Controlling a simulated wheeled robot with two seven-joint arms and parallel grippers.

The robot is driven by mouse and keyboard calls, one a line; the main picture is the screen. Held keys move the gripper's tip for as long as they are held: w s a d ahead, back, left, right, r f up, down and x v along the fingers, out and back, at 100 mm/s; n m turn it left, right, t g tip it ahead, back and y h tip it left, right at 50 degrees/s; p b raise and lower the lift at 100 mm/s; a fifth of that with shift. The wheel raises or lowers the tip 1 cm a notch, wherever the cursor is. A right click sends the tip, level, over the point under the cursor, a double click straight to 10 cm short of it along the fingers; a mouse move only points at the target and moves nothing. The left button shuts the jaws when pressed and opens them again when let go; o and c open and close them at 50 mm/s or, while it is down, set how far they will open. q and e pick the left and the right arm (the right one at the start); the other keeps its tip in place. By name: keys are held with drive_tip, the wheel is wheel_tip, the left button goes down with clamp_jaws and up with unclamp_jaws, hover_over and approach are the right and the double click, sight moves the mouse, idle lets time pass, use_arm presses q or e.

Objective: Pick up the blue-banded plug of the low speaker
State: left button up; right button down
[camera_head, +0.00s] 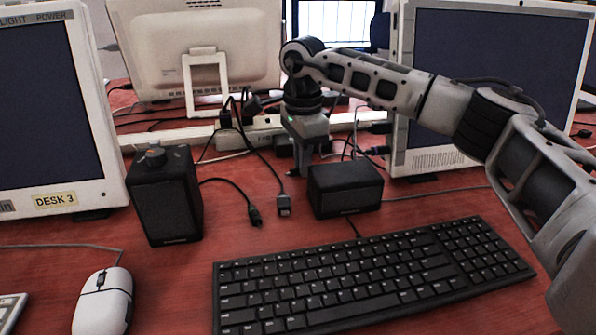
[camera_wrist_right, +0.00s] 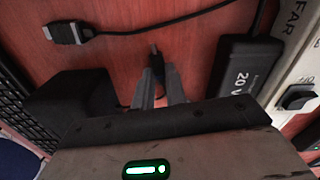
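The low speaker (camera_head: 345,188) is a short black box behind the keyboard; it also shows as a dark block at the left of the right wrist view (camera_wrist_right: 70,100). My right gripper (camera_head: 304,170) points down just behind and left of this speaker. In the right wrist view its two fingers (camera_wrist_right: 161,75) stand close together. A small dark plug (camera_wrist_right: 155,62) with a thin tip lies at and between the fingertips. I see no blue band on it. Whether the fingers press on it, I cannot tell. My left gripper is not in view.
A USB-type plug (camera_head: 284,206) and another dark plug (camera_head: 255,214) lie loose on the desk. A taller speaker (camera_head: 164,198) stands left. A keyboard (camera_head: 370,280) and mouse (camera_head: 103,300) are in front.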

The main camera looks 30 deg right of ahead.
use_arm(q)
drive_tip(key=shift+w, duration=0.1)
use_arm(e)
drive_tip(key=shift+r, duration=0.15)
drive_tip(key=shift+r, duration=0.2)
wheel_tip(320, 180, up, 2)
drive_tip(key=shift+r+p, duration=0.15)
drive_tip(key=shift+p, duration=0.25)
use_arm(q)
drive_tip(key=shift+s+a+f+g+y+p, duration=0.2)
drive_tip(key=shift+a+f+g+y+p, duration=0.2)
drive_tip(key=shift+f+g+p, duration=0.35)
use_arm(e)
drive_tip(key=s+a+r, duration=0.3)
drive_tip(key=s+r, duration=0.7)
drive_tip(key=s, duration=0.3)
drive_tip(key=shift+s+a, duration=0.3)
drive_tip(key=shift+a, duration=0.05)
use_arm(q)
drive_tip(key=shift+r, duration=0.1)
use_arm(e)
drive_tip(key=c, duration=2.1)
unclamp_jaws()
clamp_jaws()
